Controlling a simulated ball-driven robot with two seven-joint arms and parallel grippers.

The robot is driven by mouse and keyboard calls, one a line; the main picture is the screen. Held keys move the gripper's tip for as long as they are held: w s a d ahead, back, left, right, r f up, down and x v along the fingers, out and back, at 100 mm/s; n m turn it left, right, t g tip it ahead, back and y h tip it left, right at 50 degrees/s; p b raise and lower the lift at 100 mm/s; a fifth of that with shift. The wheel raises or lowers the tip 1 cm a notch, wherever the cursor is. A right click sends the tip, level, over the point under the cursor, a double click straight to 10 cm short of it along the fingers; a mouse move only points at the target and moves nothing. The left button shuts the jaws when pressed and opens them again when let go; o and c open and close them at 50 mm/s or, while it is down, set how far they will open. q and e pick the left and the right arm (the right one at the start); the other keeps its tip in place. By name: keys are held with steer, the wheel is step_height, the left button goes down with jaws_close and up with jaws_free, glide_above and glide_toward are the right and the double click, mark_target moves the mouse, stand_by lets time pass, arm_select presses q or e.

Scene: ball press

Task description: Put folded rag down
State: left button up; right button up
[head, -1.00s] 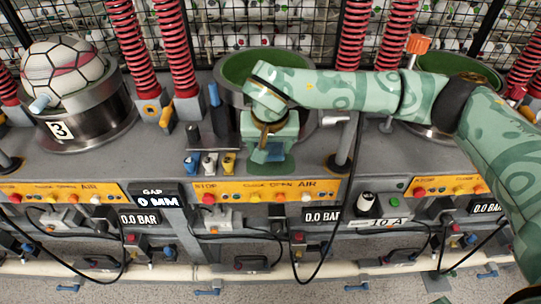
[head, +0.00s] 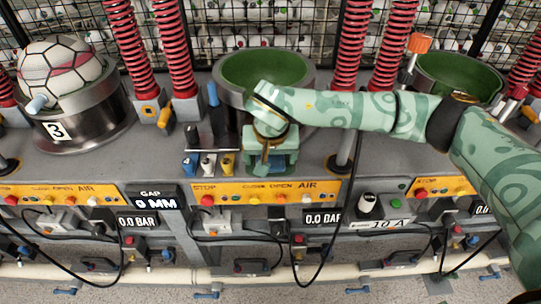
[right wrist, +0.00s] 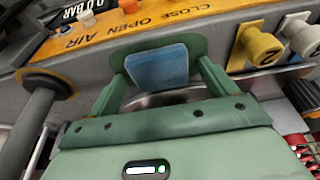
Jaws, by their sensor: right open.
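The folded rag (right wrist: 157,68) is a flat blue cloth on a dark green patch at the front edge of the bench, behind the orange control strip. In the right wrist view it lies between the two spread fingers of my right gripper (right wrist: 158,80). In the head view the right gripper (head: 269,166) points down over that spot. It hides most of the rag, and only some blue shows there. The right gripper is open, with a finger on each side of the rag; I cannot tell if they touch it. My left gripper is not in view.
A green-lined bowl (head: 265,72) stands behind the gripper. Blue, white and yellow valve knobs (head: 209,165) are close on its left, and a grey post (head: 347,150) is on its right. A ball (head: 60,68) sits in the cup marked 3. Orange control strips (head: 265,193) run along the front.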

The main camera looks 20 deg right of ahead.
steer(key=p+v, duration=0.2)
steer(key=v, duration=1)
steer(key=shift+p, duration=0.35)
steer(key=shift+r, duration=0.1)
